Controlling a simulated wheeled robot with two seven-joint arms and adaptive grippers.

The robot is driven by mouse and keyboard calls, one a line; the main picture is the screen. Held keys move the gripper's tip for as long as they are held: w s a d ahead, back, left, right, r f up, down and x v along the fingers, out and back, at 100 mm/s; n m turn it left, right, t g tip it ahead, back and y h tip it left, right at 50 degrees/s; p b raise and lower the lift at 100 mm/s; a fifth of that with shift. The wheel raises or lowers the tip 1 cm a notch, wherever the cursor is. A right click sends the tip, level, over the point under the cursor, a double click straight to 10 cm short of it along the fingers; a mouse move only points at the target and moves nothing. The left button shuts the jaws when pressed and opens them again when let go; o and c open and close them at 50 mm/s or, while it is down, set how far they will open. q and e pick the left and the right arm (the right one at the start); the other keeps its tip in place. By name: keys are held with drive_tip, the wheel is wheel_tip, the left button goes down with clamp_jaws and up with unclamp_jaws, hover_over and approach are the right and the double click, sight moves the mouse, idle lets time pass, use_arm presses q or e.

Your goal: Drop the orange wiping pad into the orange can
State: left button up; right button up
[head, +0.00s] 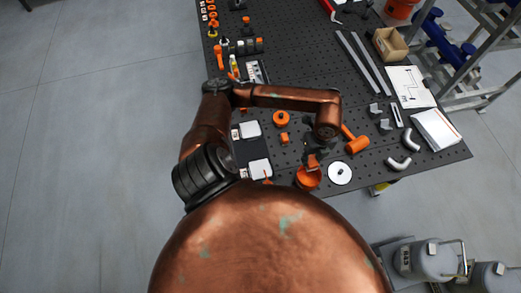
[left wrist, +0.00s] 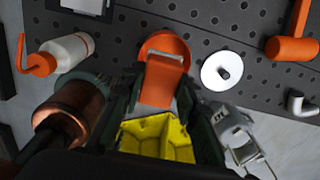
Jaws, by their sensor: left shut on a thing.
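The orange wiping pad (left wrist: 161,84) is held between the fingers of my left gripper (left wrist: 160,98), which is shut on it. In the head view my left gripper (head: 315,150) is above the near edge of the bench, with the pad (head: 313,161) below it. The orange can (head: 307,181) stands at that edge, just under the pad. In the left wrist view the can's round rim (left wrist: 165,38) shows behind the pad, and the pad overlaps its opening. I cannot tell the height between pad and can. My right gripper is not in view.
A white disc (head: 340,173) lies right of the can, and an orange mallet (head: 356,142) lies beyond it. A white bottle with an orange spout (left wrist: 65,53) is left of the can. A yellow bin (left wrist: 158,136) shows below the bench edge. Grey pipe elbows (head: 399,163) lie farther right.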

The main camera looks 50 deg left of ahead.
use_arm(q)
wheel_tip(320, 180, down, 6)
drive_tip(key=b, duration=0.3)
drive_tip(key=shift+r, duration=0.25)
drive_tip(key=o, duration=1.1)
wheel_tip(320, 180, up, 12)
drive_tip(key=shift+r, duration=0.1)
